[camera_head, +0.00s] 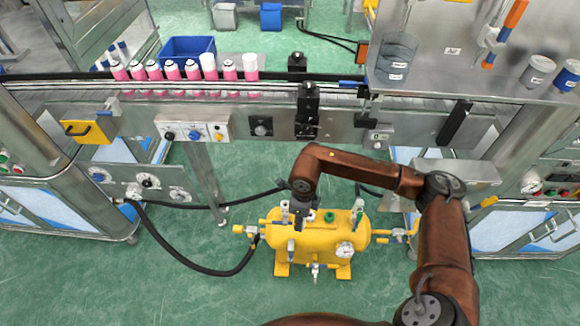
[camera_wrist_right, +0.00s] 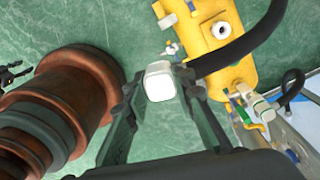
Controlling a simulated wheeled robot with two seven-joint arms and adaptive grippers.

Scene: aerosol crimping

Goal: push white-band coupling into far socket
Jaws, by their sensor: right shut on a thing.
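My right gripper (camera_wrist_right: 158,105) is shut on a pale white block-like piece, seen nearly end-on, which I take for the white-band coupling (camera_wrist_right: 160,82). Its band cannot be made out. In the head view my right gripper (camera_head: 302,218) points down over the left part of the yellow tank (camera_head: 335,236), and the held piece is hidden. The tank also shows in the right wrist view (camera_wrist_right: 222,62). Which fitting is the far socket cannot be told. A small black claw-like shape, probably my left gripper (camera_wrist_right: 14,75), is at the left edge of the wrist view.
Black hoses (camera_head: 205,268) run from the left cabinet to the tank area. A black hose (camera_wrist_right: 238,52) reaches the right finger in the wrist view. A conveyor rail with pink cans (camera_head: 172,72) crosses behind. The green floor (camera_head: 120,285) at front left is clear.

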